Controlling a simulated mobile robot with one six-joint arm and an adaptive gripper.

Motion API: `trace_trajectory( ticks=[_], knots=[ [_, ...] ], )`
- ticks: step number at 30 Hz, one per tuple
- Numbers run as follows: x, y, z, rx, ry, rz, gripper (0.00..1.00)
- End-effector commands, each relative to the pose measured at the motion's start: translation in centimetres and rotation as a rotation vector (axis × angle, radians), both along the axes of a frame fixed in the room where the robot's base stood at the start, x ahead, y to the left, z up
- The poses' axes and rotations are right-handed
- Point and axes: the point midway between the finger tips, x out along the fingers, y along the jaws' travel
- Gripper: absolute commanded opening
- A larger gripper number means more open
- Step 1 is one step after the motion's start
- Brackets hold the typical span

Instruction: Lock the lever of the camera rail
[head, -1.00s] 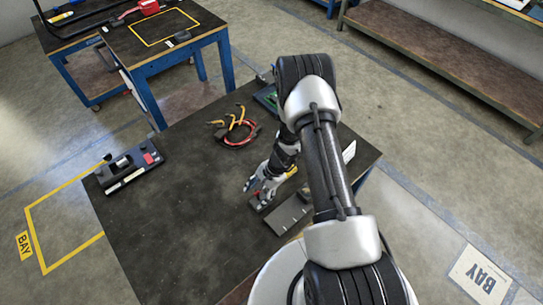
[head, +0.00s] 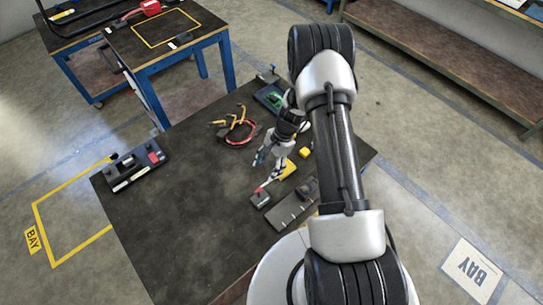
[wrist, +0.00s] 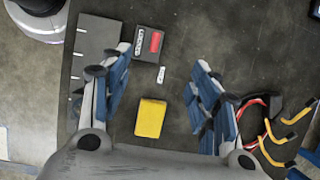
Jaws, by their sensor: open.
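My gripper (head: 264,171) is open and empty above the right part of the dark table, its fingers spread apart in the wrist view (wrist: 162,62). A small black block with a red part (head: 260,199) lies beyond the fingertips; it also shows in the wrist view (wrist: 147,45). A grey plate with edge marks (head: 292,211) lies beside it. A yellow block (wrist: 150,118) shows between the fingers, apart from both. A black device with a red part (head: 136,168) stands at the table's left edge. I cannot tell which piece is the camera rail or its lever.
Yellow-handled tools with a red cable (head: 236,128) lie behind my gripper. A green item (head: 270,97) lies at the far corner. The left-middle and front of the table (head: 185,225) are clear. A blue-legged table (head: 165,45) stands behind.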

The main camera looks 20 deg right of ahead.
Motion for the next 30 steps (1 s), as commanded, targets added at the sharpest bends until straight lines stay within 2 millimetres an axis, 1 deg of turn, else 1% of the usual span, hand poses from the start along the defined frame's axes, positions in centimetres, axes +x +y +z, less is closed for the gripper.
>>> trace_trajectory(
  ticks=[1, 3, 9, 14, 28, 30],
  knots=[
    [0.1, -0.4, 1.0, 0.0, -0.002, -0.001, 0.56],
    [0.2, -0.8, 2.0, -0.001, -0.002, -0.003, 0.56],
    [0.3, -1.4, 3.6, 0.0, -0.001, 0.0, 0.56],
    [0.3, -1.6, 3.9, 0.0, 0.0, -0.001, 0.56],
    [0.3, -1.6, 3.9, 0.0, 0.0, 0.0, 0.56],
    [0.4, -1.6, 4.2, -0.002, -0.005, 0.007, 0.56]
  ],
)
